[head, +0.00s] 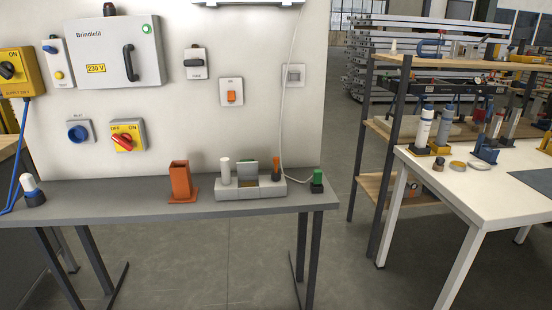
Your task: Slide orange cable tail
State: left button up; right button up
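An orange upright piece (276,165) stands at the right end of a grey block fixture (238,192) on the grey bench. It may be the orange cable tail, but it is too small to tell. A white cylinder (225,171) stands at the fixture's left end, and a green-topped piece (248,170) is between them. An orange square tube (180,181) on a flat base stands apart to the left. A thin white cable (284,100) hangs from above down to the fixture's right side. Neither of my grippers is in view.
The grey bench (110,197) has free room at left. A dark, green-topped piece (317,182) sits near its right edge. Switch boxes and a cabinet (113,75) hang on the wall panel. A white table (520,180) with several tools stands at right.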

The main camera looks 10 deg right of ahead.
aim_at(275, 160)
jog(key=u, duration=0.65)
jog(key=i, duration=0.8)
jog(key=u, duration=0.15)
